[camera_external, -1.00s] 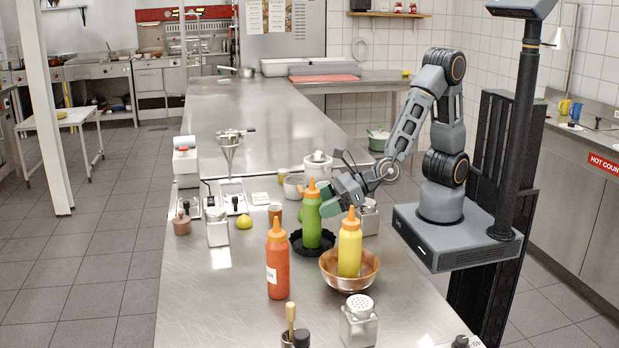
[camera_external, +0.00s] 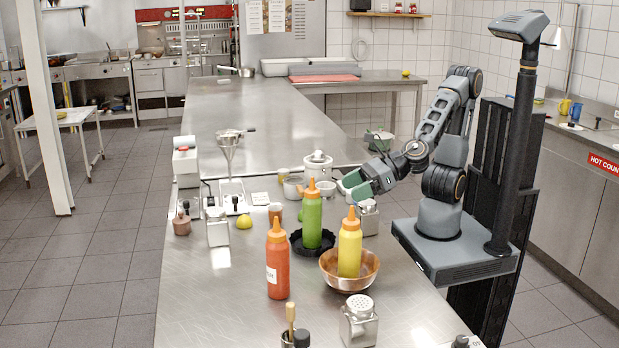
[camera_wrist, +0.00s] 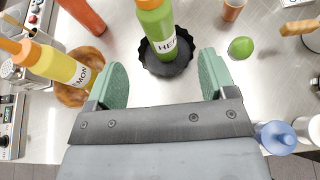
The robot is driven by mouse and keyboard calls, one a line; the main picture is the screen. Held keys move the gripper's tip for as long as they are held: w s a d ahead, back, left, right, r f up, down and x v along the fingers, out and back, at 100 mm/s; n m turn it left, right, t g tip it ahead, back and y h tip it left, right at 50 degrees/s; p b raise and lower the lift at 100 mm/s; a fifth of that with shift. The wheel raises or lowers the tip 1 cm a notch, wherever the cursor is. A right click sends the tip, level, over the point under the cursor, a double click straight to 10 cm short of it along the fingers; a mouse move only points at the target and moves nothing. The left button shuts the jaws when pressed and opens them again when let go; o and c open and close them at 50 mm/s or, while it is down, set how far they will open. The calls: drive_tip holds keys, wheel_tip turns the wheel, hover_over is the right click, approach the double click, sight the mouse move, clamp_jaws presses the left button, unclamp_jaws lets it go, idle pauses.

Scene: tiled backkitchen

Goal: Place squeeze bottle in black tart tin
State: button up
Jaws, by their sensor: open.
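A green squeeze bottle (camera_external: 311,222) with an orange cap stands upright inside the black tart tin (camera_external: 296,246). The bottle (camera_wrist: 160,30) and the dark fluted rim of the tin (camera_wrist: 172,68) also show in the wrist view, beyond my fingers. My gripper (camera_external: 354,186) is open and empty, to the right of the bottle and apart from it. In the wrist view its two green fingers (camera_wrist: 163,68) are spread wide with nothing between them. The tin's floor is mostly hidden by the bottle.
A red squeeze bottle (camera_external: 277,265) stands front left. A metal shaker (camera_external: 359,322) is in front. Bare counter (camera_external: 205,310) lies at left.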

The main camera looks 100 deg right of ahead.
drive_tip(key=s+d+f+m+g+h, duration=0.25)
drive_tip(key=d+m+g+h, duration=0.2)
drive_tip(key=d+m, duration=0.9)
drive_tip(key=s+m+g+y, duration=0.1)
drive_tip(key=s+m, duration=0.1)
drive_tip(key=m, duration=0.4)
drive_tip(key=s+f+m+g+y, duration=0.1)
drive_tip(key=s+m+g, duration=0.1)
drive_tip(key=m, duration=0.4)
drive_tip(key=s+f+m+g+y, duration=0.1)
drive_tip(key=s+m+g, duration=0.1)
drive_tip(key=m, duration=0.5)
drive_tip(key=shift+s+a+f+y, duration=0.15)
drive_tip(key=shift+s+f+y, duration=0.1)
drive_tip(key=shift+s, duration=0.05)
drive_tip(key=m, duration=0.1)
drive_tip(key=m+y, duration=0.1)
drive_tip(key=a+m, duration=0.1)
drive_tip(key=shift+s+r+g, duration=0.15)
drive_tip(key=shift+s+g, duration=0.1)
drive_tip(key=shift+s, duration=0.05)
drive_tip(key=shift+r+p, duration=0.6)
drive_tip(key=shift+r, duration=0.15)
